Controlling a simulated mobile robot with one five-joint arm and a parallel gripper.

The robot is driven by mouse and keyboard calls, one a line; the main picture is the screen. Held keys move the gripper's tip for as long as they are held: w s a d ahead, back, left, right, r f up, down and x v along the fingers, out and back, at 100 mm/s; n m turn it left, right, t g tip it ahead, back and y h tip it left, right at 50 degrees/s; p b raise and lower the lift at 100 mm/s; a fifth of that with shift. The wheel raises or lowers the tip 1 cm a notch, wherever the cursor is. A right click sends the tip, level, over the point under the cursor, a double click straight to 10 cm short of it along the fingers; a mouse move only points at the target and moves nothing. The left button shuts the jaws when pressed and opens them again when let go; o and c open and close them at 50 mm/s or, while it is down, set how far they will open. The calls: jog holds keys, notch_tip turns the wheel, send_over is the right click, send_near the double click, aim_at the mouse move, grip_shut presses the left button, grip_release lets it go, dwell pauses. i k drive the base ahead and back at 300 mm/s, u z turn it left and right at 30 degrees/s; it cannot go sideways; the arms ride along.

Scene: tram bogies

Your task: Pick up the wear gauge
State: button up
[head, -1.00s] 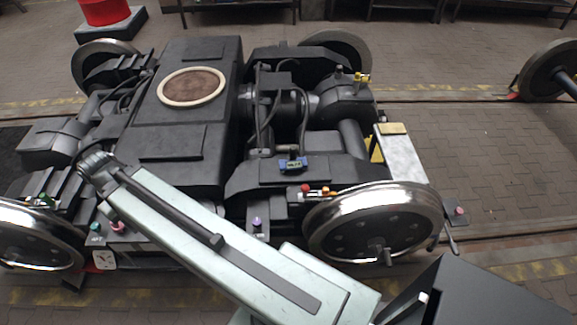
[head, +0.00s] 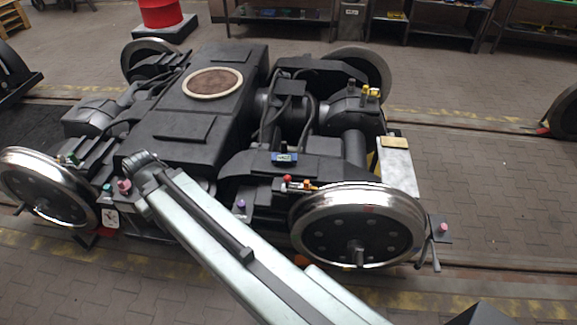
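A small blue device with a pale green face (head: 285,157) lies on the dark frame of the bogie (head: 185,120), behind the near right wheel; it looks like the wear gauge, but it is too small to be sure. My pale green arm (head: 215,250) reaches from the lower right up to a dark joint (head: 145,165) over the bogie's near left side. The blue device stands clear to the right of this joint, with nothing touching it. My gripper's fingers do not show.
Shiny wheels (head: 358,225) stand at the bogie's corners. Coloured knobs sit along its near side, and a pale plate (head: 398,172) is at the right end. A red drum (head: 160,12) and shelves (head: 280,15) stand behind.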

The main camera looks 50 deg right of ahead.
aim_at(284, 157)
jog(key=z, duration=0.15)
jog(key=i, duration=0.9)
jog(key=u, duration=0.05)
